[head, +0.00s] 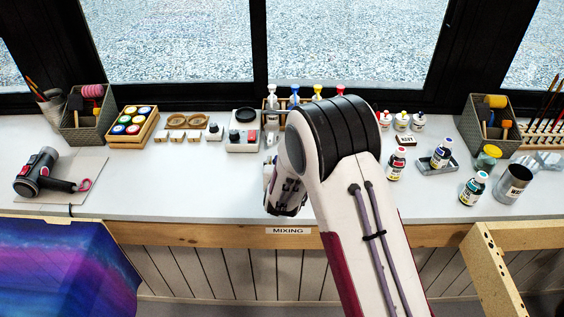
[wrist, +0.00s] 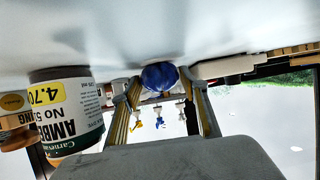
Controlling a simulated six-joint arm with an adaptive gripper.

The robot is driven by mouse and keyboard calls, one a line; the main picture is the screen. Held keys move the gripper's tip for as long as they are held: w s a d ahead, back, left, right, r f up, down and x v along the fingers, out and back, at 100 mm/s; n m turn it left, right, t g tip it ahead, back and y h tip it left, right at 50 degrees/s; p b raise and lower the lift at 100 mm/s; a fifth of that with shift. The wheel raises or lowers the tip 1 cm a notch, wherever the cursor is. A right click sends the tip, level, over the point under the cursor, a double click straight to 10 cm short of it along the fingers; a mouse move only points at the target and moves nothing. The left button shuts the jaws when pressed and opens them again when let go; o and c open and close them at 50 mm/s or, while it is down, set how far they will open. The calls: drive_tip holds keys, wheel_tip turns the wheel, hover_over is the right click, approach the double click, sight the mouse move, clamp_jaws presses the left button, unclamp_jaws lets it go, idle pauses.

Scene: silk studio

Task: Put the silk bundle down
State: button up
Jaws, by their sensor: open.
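A dark blue rounded bundle (wrist: 160,76), which looks like the silk bundle, rests against the white tabletop in the wrist view, where the picture is upside down. My gripper (wrist: 161,92) is open, with one finger on each side of the bundle near the tabletop. I cannot tell whether either fingertip touches it. In the head view my arm hides the gripper's fingers and the bundle.
An amber-labelled bottle (wrist: 66,110) stands close beside one finger in the wrist view. In the head view, several dye bottles (head: 441,153) stand right of my arm, and a small scale (head: 243,139) stands left. The white bench (head: 190,188) is clear at front left.

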drive_tip(key=shift+r, duration=0.2)
drive_tip(key=shift+s+r, duration=0.2)
drive_tip(key=shift+s, duration=0.25)
drive_tip(key=shift+r+v, duration=0.2)
drive_tip(key=shift+v, duration=0.9)
wheel_tip(320, 180, up, 6)
drive_tip(key=shift+r, duration=0.2)
drive_tip(key=shift+w, duration=0.1)
